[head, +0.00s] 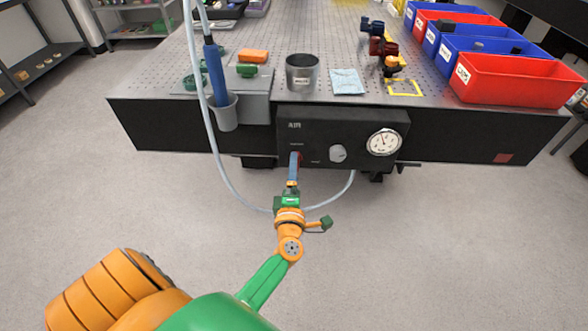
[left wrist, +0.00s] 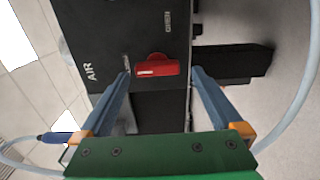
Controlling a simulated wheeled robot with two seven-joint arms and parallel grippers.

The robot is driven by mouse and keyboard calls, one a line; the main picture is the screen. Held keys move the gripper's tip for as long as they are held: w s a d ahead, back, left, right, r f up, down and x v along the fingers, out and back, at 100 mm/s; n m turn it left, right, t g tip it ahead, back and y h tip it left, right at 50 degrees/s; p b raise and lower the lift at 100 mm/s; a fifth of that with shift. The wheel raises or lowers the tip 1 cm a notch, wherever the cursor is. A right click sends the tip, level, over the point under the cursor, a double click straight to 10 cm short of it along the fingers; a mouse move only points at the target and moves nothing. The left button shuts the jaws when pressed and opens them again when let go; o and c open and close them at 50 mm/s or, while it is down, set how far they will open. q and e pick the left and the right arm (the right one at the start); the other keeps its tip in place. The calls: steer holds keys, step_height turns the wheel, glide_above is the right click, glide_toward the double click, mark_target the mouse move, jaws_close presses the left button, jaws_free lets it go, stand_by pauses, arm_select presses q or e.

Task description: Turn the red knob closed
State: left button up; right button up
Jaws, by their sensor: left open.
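The red knob (left wrist: 157,68) is on the dark front panel (left wrist: 95,25) marked AIR. In the left wrist view its raised grip lies roughly across the picture, from one finger towards the other. My left gripper (left wrist: 162,74) is open, with one blue finger on each side of the knob. Gaps show between the fingertips and the knob, so I see no grip on it. In the head view my left gripper (head: 294,158) points at the panel's left part and hides most of the knob (head: 299,158). My right gripper is not in view.
A grey knob (head: 338,153) and a round gauge (head: 384,142) sit right of the red knob. A pale hose (head: 222,165) loops below the panel, near my arm. A blue tool (head: 215,70) stands in a grey holder (head: 226,115). The floor before the table is clear.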

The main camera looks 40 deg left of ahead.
arm_select(q)
steer(key=v, duration=0.6)
steer(key=shift+a, duration=0.1)
steer(key=s+d+f+m+g+h+p, duration=0.3)
steer(key=s+d+f+m+h+p, duration=0.15)
steer(key=d+f+m+h, duration=0.7)
steer(key=s+f+m+g+y+p, duration=0.1)
steer(key=s+f+m+g+p, duration=0.1)
steer(key=s+f+m+g, duration=0.7)
steer(key=s+a+f+m+g, duration=0.1)
steer(key=s+a+f+m, duration=0.1)
steer(key=s, duration=0.7)
steer(key=s+a+f+m+g+y, duration=0.1)
steer(key=s+a+f+m, duration=0.2)
steer(key=s, duration=0.6)
steer(key=shift+s+f+m+p, duration=0.35)
steer(key=shift+f+m+p, duration=0.1)
steer(key=shift+f+m, duration=0.3)
